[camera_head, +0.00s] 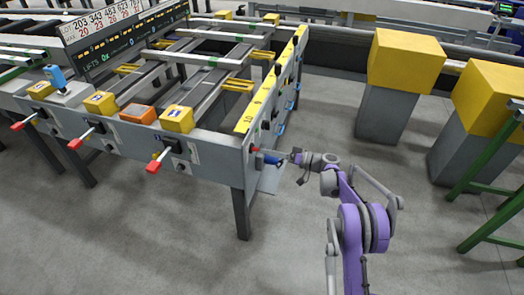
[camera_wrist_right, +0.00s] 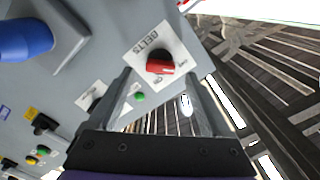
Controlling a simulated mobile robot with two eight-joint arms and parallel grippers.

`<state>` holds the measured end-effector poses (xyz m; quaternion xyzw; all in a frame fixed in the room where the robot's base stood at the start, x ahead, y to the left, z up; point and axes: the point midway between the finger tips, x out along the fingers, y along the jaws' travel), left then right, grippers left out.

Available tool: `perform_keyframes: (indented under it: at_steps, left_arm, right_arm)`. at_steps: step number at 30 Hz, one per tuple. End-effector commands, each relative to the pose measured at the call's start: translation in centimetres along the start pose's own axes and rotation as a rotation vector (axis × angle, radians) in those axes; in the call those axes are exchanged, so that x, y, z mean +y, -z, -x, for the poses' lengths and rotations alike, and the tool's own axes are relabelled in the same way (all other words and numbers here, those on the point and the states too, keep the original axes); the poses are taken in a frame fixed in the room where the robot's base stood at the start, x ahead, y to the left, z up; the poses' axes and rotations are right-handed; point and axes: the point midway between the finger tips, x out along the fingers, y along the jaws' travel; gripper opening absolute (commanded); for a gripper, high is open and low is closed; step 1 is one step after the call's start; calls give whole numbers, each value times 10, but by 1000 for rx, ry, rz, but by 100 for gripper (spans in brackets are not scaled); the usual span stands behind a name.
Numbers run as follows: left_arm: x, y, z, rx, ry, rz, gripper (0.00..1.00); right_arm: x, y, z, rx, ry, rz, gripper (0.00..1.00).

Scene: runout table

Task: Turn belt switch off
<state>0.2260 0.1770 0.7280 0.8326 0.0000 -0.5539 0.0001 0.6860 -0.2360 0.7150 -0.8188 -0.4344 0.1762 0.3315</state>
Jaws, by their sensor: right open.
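The belt switch (camera_wrist_right: 160,67) is a red rotary knob on a white plate marked BELTS, on a grey panel (camera_wrist_right: 85,75) in the right wrist view. Small lettering beside the knob is too blurred to read surely. My right gripper (camera_wrist_right: 163,82) is open, with its two fingers pointing toward the plate and nothing between them. The knob lies just beyond the fingertips, and I see no clear contact. In the head view my right gripper (camera_head: 293,156) is at the right end of the table frame, near the panel. My left gripper is not in view.
A blue round part (camera_wrist_right: 25,40) sticks out left of the switch. A small green button (camera_wrist_right: 139,96) sits below it. In the head view the runout table (camera_head: 215,160) has several red-tipped levers in front. Yellow-topped grey blocks (camera_head: 405,62) stand at right, with open floor between.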

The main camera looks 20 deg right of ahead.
Motion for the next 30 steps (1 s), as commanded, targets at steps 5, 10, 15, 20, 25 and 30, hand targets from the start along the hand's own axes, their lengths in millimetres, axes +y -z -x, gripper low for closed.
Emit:
perform_keyframes:
  at_steps: [5,10,15,20,25,30]
  left_arm:
    - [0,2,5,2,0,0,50]
    - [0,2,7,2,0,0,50]
    - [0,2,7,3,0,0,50]
    - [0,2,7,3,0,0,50]
    - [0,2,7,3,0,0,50]
    - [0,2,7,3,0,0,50]
  right_arm:
    - [0,1,39,1,-2,0,82]
    - [0,1,63,1,-2,0,82]
    - [0,0,73,-1,1,0,82]
    - [0,0,73,-1,1,0,82]
    - [0,0,73,0,1,0,82]
    - [-1,0,72,-4,-1,-2,82]
